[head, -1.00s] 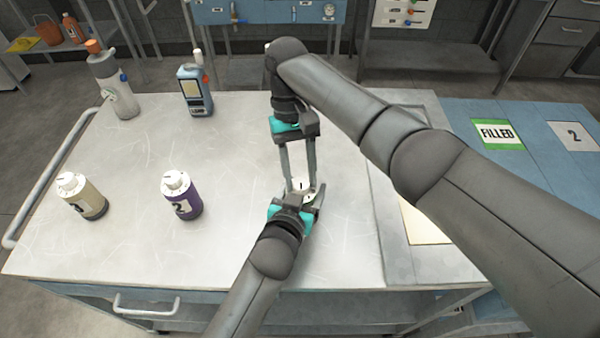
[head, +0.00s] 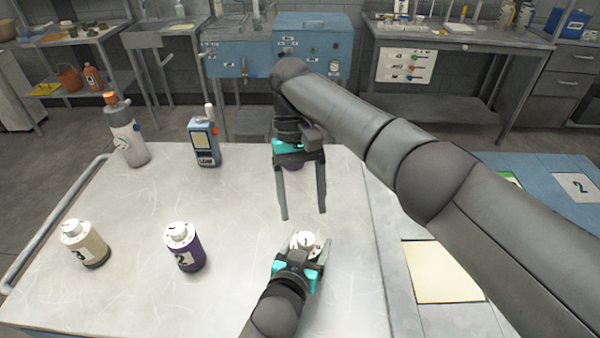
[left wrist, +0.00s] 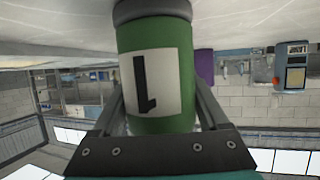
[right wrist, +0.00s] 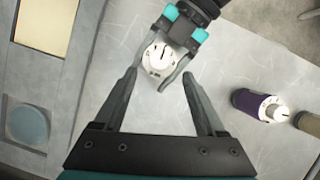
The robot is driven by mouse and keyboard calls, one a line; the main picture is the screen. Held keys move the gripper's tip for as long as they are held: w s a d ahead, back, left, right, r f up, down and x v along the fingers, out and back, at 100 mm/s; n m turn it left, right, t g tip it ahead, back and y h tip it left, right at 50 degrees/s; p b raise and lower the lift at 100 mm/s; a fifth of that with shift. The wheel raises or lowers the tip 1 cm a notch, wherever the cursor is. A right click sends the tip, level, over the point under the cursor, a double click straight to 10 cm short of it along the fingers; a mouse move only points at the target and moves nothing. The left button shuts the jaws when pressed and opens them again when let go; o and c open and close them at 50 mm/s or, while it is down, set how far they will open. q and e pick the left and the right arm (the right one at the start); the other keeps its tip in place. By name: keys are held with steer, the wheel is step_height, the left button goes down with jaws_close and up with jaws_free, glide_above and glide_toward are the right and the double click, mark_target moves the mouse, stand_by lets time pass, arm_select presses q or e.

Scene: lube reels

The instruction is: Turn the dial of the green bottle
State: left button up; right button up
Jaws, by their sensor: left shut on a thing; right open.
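The green bottle (left wrist: 160,60) bears a white label with a 1 and fills the middle of the left wrist view. My left gripper (head: 303,252) is shut around its body. From above, its white dial (right wrist: 159,59) with a dark pointer mark shows between the left fingers; it also shows in the head view (head: 306,241). My right gripper (head: 304,214) is open and empty, pointing down, above and behind the bottle. In the right wrist view its open fingers (right wrist: 158,75) are on either side of the dial's line, apart from it.
A purple bottle (head: 185,250) marked 2 and a beige bottle (head: 88,248) marked 3 stand to the left. A grey bottle (head: 128,140) and a blue handheld device (head: 206,145) stand farther back. A pale yellow sheet (head: 443,272) lies at right. The table front left is bare.

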steer(key=shift+v, duration=3)
steer(key=shift+f, duration=0.1)
arm_select(q)
steer(key=o, duration=1.6)
steer(key=shift+c, duration=0.2)
steer(key=shift+s, duration=0.1)
